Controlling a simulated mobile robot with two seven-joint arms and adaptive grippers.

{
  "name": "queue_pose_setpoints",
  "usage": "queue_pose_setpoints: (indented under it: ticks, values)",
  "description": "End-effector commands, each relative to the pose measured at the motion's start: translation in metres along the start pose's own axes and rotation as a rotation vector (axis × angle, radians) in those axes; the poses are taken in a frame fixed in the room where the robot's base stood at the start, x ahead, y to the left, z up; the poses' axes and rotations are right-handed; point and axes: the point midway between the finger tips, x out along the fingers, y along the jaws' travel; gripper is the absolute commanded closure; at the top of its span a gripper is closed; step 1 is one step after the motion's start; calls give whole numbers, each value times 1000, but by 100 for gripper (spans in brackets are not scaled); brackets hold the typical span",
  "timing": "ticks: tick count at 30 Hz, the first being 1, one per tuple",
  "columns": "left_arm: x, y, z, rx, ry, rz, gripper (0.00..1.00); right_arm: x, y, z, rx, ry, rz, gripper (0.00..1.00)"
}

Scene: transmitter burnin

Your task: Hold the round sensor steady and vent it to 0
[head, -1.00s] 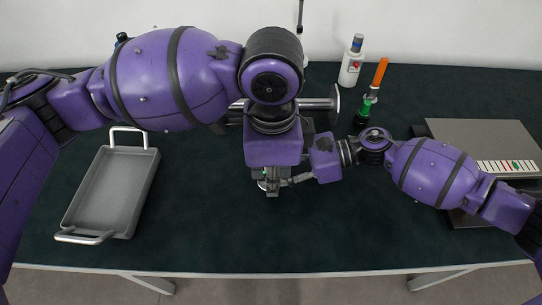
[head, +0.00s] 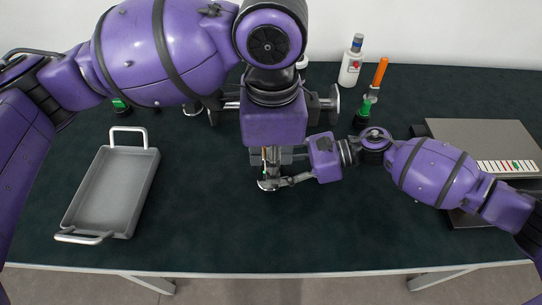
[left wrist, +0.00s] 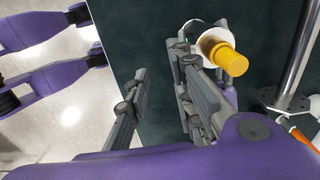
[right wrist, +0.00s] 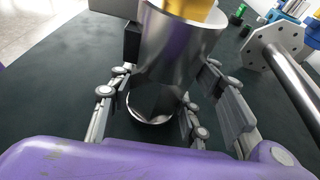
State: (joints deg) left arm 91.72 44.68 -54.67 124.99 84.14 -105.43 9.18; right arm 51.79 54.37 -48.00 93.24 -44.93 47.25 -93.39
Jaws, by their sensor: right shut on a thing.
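The round sensor is a shiny metal cylinder (right wrist: 178,52) with a yellow knob (right wrist: 188,8) on top in the right wrist view. My right gripper (right wrist: 150,100) is shut around its lower part, and the sensor stands about upright. In the head view the right gripper (head: 275,184) is at the table's middle, the sensor mostly hidden by my left arm. My left gripper (left wrist: 165,80) is open and empty above the sensor; in the left wrist view the yellow knob (left wrist: 228,61) is right of its fingers, not between them. Any reading on the sensor is not visible.
A grey tray (head: 75,208) with handles stands at left. A metal bar with a flange (head: 334,104) is behind the arms. A white bottle (head: 351,66), an orange-handled tool (head: 380,73) and a green-capped item (head: 365,108) stand at back right. A grey case (head: 470,135) is at right. The front table is clear.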

Motion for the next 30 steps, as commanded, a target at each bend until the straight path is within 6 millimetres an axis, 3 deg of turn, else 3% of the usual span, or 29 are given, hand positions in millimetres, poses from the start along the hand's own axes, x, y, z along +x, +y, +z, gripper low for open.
queue_pose_setpoints:
  ticks: [11, 17, 24, 30]
  values:
    - [-2, 0, 0, 0, 0, -1, 78, 0, 0, 2, -1, -2, 0, 83]
    - [3, 6, -5, -14, 35, 42, 100, 0, 0, 1, -1, -2, 0, 83]
    - [18, 41, -33, -131, 276, 303, 100, 0, 0, 1, -1, -2, 0, 83]
    - [13, 55, -50, -317, 541, 561, 100, 0, 0, 1, -1, -2, 0, 83]
